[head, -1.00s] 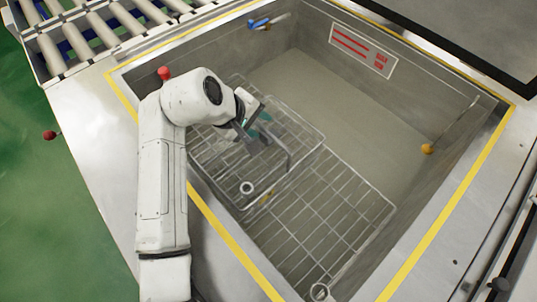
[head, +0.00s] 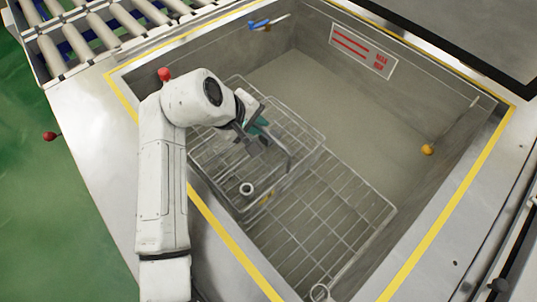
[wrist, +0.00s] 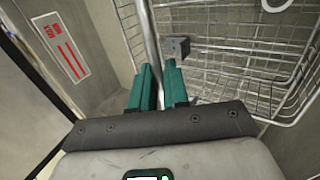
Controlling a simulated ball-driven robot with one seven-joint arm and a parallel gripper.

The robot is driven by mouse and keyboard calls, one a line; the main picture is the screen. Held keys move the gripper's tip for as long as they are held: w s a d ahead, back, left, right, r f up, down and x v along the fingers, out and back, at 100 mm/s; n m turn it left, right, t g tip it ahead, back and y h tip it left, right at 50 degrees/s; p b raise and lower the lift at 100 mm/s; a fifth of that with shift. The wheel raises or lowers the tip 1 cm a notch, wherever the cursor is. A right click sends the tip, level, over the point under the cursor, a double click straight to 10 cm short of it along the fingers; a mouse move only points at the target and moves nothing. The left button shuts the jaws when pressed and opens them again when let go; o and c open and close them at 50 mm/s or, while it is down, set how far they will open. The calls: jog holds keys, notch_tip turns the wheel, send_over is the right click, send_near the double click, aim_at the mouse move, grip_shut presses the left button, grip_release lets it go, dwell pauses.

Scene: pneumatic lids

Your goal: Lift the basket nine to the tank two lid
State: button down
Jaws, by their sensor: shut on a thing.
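A wire basket (head: 300,124) with an upright grey handle bar (head: 289,158) is at the left side of the sunken metal tank (head: 340,85). My gripper (head: 258,132) is over the basket at its handle. In the wrist view, the teal fingers (wrist: 160,75) are shut on the grey handle bar (wrist: 149,35), with the basket mesh (wrist: 230,50) to the right. I cannot read a number on the basket or tank. No tank lid can be made out for certain.
A flat wire rack (head: 335,215) lies low in the tank beside the basket. The tank walls carry a red-lined sign (head: 362,50), a blue-handled fitting (head: 260,24) and an orange knob (head: 427,150). A roller conveyor (head: 95,30) is at upper left. The tank's right side is open.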

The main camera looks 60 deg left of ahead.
jog(key=shift+r+p, duration=1.65)
jog(key=shift+p, duration=0.2)
notch_tip(320, 180, up, 22)
jog(key=p, duration=0.9)
jog(key=shift+p, duration=0.35)
jog(key=shift+f, duration=0.1)
dwell(3.9)
